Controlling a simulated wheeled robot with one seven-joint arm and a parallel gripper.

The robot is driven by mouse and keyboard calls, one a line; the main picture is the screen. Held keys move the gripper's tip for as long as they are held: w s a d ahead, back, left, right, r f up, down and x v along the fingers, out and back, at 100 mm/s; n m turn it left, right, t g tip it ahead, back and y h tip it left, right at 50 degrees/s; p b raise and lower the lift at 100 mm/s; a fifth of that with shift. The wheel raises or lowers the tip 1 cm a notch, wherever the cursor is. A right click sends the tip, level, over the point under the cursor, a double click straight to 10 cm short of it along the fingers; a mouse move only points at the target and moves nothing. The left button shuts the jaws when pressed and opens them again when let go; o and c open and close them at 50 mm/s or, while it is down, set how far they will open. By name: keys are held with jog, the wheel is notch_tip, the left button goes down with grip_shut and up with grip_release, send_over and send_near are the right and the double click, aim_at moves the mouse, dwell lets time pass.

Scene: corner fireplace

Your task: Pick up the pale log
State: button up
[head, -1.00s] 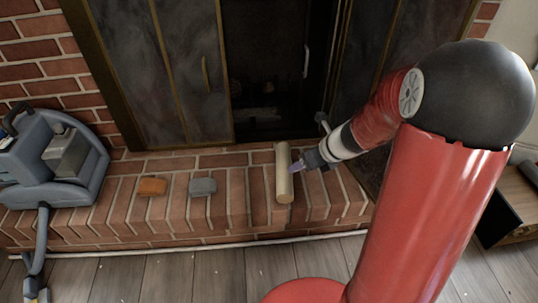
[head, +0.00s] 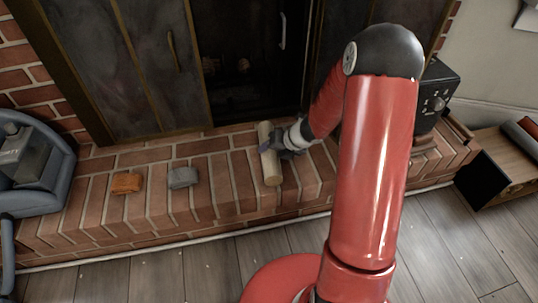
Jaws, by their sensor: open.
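The pale log (head: 271,167) lies on the brick hearth in front of the fireplace opening, its long side running from the fireplace toward the front edge. My gripper (head: 268,149) is at the log's upper half, coming from the right, with its fingers at or over the log. The gripper is open. I cannot tell whether the fingers touch the log.
A grey block (head: 183,178) and an orange-brown block (head: 127,183) lie on the brick hearth (head: 222,201) to the left. A grey vacuum cleaner (head: 42,170) stands at far left. A dark box (head: 434,95) stands at right. Fireplace doors (head: 150,60) rise behind.

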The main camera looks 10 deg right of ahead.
jog(key=shift+w+a+f, duration=0.1)
jog(key=shift+c, duration=0.4)
jog(key=c, duration=0.9)
